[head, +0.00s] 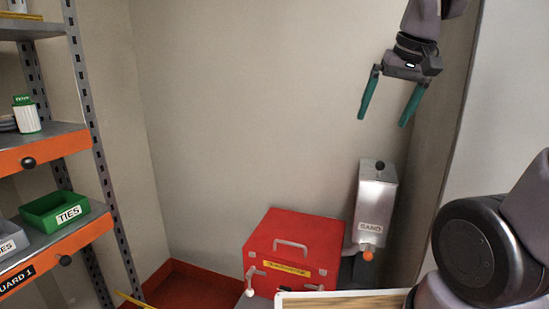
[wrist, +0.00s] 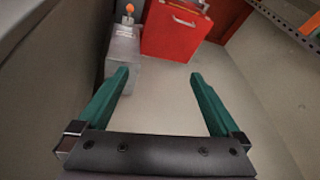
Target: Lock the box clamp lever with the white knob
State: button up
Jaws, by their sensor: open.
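A red box (head: 300,240) with a grey handle on its face stands low against the back wall. A small lever with a white knob (head: 249,292) shows at the box's lower left corner in the head view. The box also shows at the top of the wrist view (wrist: 172,38), where I cannot make out the white knob. My gripper (head: 386,118) is open and empty, high in front of the wall, up and to the right of the box and well apart from it. Its two green fingers also show in the wrist view (wrist: 158,78).
A grey metal SAND dispenser (head: 375,205) with an orange knob (head: 368,256) stands right of the box. A shelf rack (head: 55,150) with bins is at the left. A wooden-topped surface (head: 340,300) lies in front. The wall space above the box is clear.

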jog(key=s+r+m+t, duration=0.1)
jog(key=s+d+m+t, duration=0.1)
jog(key=s+r, duration=0.1)
jog(key=s, duration=0.1)
jog(key=shift+d+r+m+t+y, duration=0.3)
jog(key=shift+m+t, duration=0.1)
